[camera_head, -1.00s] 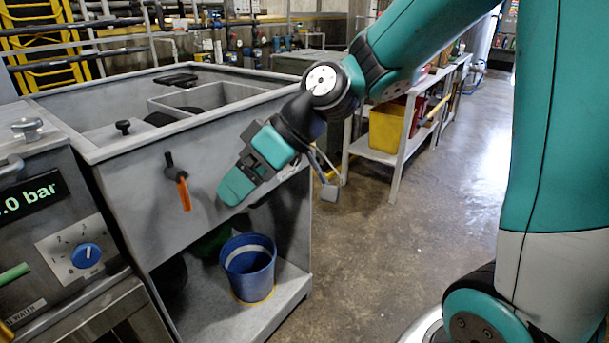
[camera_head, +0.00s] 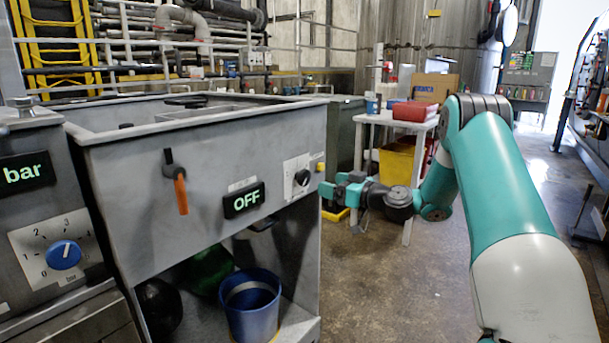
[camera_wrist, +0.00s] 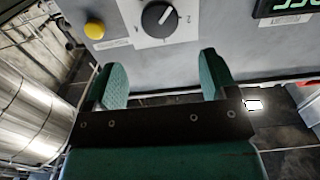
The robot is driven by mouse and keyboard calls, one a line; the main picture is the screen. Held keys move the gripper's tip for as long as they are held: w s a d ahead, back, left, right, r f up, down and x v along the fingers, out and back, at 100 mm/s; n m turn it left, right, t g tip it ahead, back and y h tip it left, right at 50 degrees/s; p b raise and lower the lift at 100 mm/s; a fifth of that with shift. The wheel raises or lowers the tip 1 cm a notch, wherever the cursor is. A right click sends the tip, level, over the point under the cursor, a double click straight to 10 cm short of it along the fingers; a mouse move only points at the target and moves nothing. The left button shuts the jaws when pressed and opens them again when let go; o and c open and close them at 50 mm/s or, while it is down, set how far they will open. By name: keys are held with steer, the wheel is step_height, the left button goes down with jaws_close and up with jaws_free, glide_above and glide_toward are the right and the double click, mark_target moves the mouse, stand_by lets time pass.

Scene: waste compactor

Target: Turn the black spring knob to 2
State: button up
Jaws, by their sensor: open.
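The black knob (camera_head: 302,178) sits on a white scale plate on the grey front panel, near the panel's right end. In the wrist view the knob (camera_wrist: 160,20) is at the top centre, with a light pointer mark on it; a "2" is printed beside it on the plate. My gripper (camera_head: 326,190) is just right of the panel in the head view, at about knob height. In the wrist view my gripper (camera_wrist: 162,72) has its two teal fingers spread wide, with nothing between them. The knob lies beyond the fingertips, apart from them.
A yellow button (camera_head: 320,167) is beside the knob plate, and an "OFF" display (camera_head: 244,200) is to its left. An orange-handled lever (camera_head: 181,192) and a blue knob (camera_head: 64,254) are further left. A blue bucket (camera_head: 250,306) stands below. Floor to the right is open.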

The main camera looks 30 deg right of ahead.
mark_target(307, 177)
steer(key=x, duration=1)
steer(key=shift+w+p, duration=0.1)
steer(key=shift+p, duration=0.3)
steer(key=shift+c, duration=0.4)
steer(key=c, duration=0.8)
steer(key=shift+m, duration=0.4)
steer(key=m, duration=0.2)
steer(key=shift+m, duration=0.4)
steer(key=m, duration=0.3)
steer(key=shift+d+m, duration=0.1)
steer(key=shift+m, duration=0.2)
steer(key=m+p, duration=0.1)
steer(key=m, duration=0.2)
steer(key=m+p, duration=0.1)
steer(key=m, duration=0.1)
steer(key=shift+w+d+f+m, duration=0.1)
steer(key=shift+f+m, duration=0.05)
steer(key=shift+m, duration=0.55)
